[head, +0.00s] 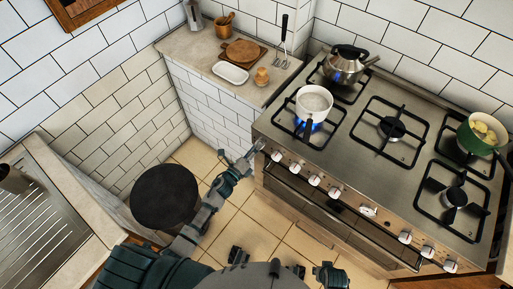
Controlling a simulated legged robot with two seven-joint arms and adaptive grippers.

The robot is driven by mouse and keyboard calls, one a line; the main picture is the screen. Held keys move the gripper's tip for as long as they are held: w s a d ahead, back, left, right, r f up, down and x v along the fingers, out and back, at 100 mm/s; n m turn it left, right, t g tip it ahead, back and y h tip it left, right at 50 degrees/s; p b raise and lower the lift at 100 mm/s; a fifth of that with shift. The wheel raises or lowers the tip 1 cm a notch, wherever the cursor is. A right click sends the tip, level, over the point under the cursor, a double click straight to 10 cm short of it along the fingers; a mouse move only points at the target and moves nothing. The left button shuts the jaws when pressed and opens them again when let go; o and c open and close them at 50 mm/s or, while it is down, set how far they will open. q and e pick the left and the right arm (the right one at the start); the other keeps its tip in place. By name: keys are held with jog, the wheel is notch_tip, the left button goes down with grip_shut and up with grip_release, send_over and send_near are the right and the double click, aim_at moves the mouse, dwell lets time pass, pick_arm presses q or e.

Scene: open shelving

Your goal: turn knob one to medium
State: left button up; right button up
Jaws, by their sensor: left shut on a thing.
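The stove (355,150) fills the right side of the head view, with a row of white knobs along its front panel. My left gripper (257,148) reaches the left end of this panel. The knob's setting cannot be read. A blue flame (314,126) burns under a white pot (314,102) on the front left burner. A part of my right arm shows at the bottom edge; its fingers are not clear.
A kettle (346,65) stands on the back left burner, and a green pot (480,134) with yellow food is at the right. The oven handle (335,208) runs below the knobs. A side counter (205,55) holds a white dish (230,73). A round black bin (164,197) stands near my left arm.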

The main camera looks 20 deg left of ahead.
pick_arm(q)
jog(key=shift+a+n+y+p, duration=0.2)
jog(key=shift+n+p, duration=0.3)
jog(key=shift+n, duration=1.45)
jog(key=shift+a+n+y+p, duration=0.1)
jog(key=shift+n+y+p, duration=0.3)
jog(key=shift+n, duration=1.55)
pick_arm(e)
jog(key=shift+s+d+f, duration=0.1)
jog(key=shift+s+f, duration=0.15)
jog(key=shift+f, duration=0.7)
jog(key=shift+s+a+f, duration=0.1)
jog(key=shift+s+f, duration=0.2)
jog(key=shift+f, duration=0.6)
jog(key=shift+s+d+f, duration=0.1)
jog(key=shift+s+f, duration=0.15)
jog(key=shift+f, duration=0.7)
pick_arm(q)
jog(key=o, duration=1.2)
jog(key=shift+f, duration=0.1)
jog(key=shift+c, duration=0.2)
pick_arm(e)
jog(key=shift+a, duration=0.2)
pick_arm(q)
jog(key=shift+h, duration=0.3)
jog(key=v, duration=1.2)
jog(key=shift+f, duration=0.15)
